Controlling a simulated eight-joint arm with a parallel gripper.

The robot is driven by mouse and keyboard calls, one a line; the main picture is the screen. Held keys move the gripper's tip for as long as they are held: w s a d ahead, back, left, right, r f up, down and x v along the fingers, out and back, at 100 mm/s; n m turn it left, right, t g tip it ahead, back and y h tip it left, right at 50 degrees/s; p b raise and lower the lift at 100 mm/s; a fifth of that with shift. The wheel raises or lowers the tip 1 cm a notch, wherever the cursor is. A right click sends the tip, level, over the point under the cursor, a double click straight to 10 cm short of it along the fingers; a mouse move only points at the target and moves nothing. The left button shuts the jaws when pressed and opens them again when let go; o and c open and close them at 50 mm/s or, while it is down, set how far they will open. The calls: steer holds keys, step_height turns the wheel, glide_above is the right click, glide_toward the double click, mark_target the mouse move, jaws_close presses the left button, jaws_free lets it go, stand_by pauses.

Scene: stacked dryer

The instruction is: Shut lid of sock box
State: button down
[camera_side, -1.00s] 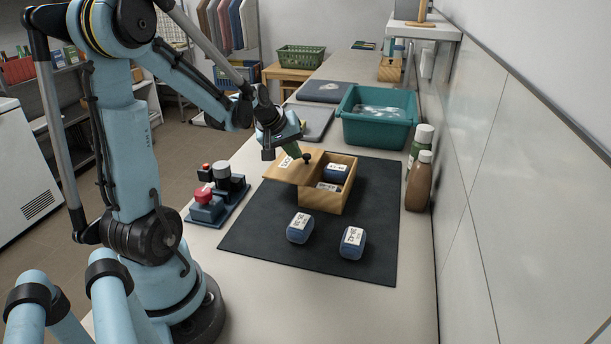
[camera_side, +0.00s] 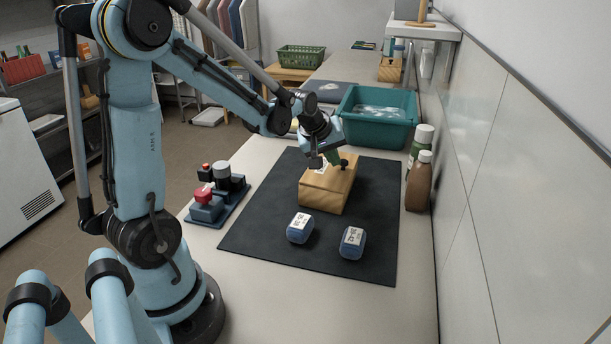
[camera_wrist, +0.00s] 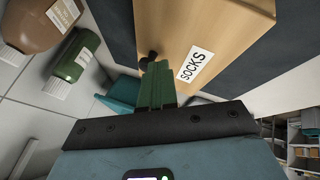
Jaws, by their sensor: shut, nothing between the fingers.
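The wooden sock box (camera_side: 325,195) stands on the dark mat, and its lid (camera_side: 318,177) now covers the top. In the wrist view the lid (camera_wrist: 215,25) carries a white SOCKS label (camera_wrist: 194,65) and a dark knob (camera_wrist: 149,57). My gripper (camera_side: 336,160) is above the lid at its far right part, beside the knob. Its green fingers (camera_wrist: 157,85) are shut with nothing between them, and their tips are at or very near the knob; I cannot tell whether they touch. The inside of the box is hidden.
Two blue sock rolls, one at left (camera_side: 300,228) and one at right (camera_side: 352,242), lie on the mat (camera_side: 260,225) in front of the box. A teal tub (camera_side: 377,130) is behind, bottles (camera_side: 418,180) stand right, and a button block (camera_side: 207,203) is left.

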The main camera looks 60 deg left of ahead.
mark_target(314, 173)
steer(key=s, duration=0.1)
steer(key=s+a, duration=0.1)
steer(key=s+r, duration=0.1)
steer(key=s, duration=0.1)
steer(key=shift+s+a, duration=0.1)
steer(key=shift+a, duration=0.2)
steer(key=v, duration=0.9)
steer(key=s+d+f+m+h, duration=0.1)
steer(key=s+d+m, duration=0.1)
steer(key=d+m, duration=0.4)
steer(key=s+d+f+m+h, duration=0.1)
steer(key=s+d+f+m, duration=0.1)
steer(key=d+m, duration=0.4)
steer(key=d, duration=0.5)
steer(key=shift+f+m+t, duration=0.3)
steer(key=shift+f+m, duration=0.05)
steer(key=shift+m, duration=0.05)
